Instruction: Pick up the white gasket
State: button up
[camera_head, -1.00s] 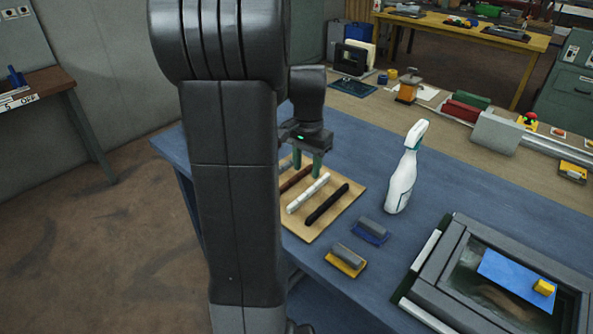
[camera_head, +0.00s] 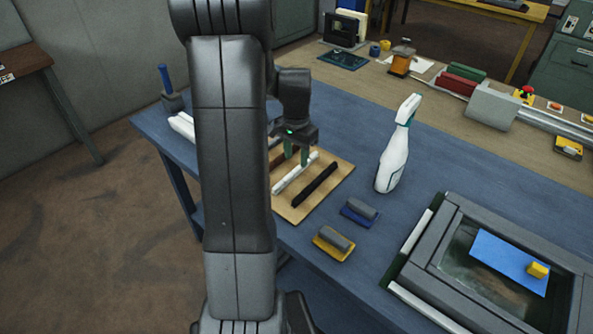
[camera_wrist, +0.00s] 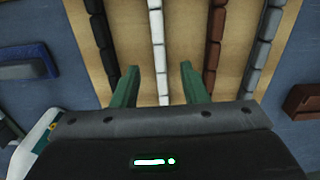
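The white gasket (camera_head: 288,178) is a thin segmented strip lying on a wooden board (camera_head: 343,176), between a black gasket (camera_head: 315,185) and a brown gasket (camera_head: 283,158). My gripper (camera_head: 297,158) is over the far end of the white gasket in the head view. In the wrist view, my gripper (camera_wrist: 160,80) has its two green fingers apart, with the white gasket (camera_wrist: 158,40) running through the gap between them. No contact shows, and the height of the fingertips above the board is hard to tell. My arm hides the board's left part in the head view.
A white spray bottle (camera_head: 395,160) stands right of the board. A blue-based brush (camera_head: 359,211) and a yellow-based one (camera_head: 334,243) lie in front of it. A framed box (camera_head: 400,272) sits at right. A grey gasket (camera_wrist: 266,45) lies beyond the brown one.

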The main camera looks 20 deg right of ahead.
aim_at(297, 171)
notch_tip(297, 171, down, 4)
jog(key=shift+f, duration=0.15)
jog(key=shift+c, duration=0.2)
grip_shut()
jog(key=shift+d, duration=0.1)
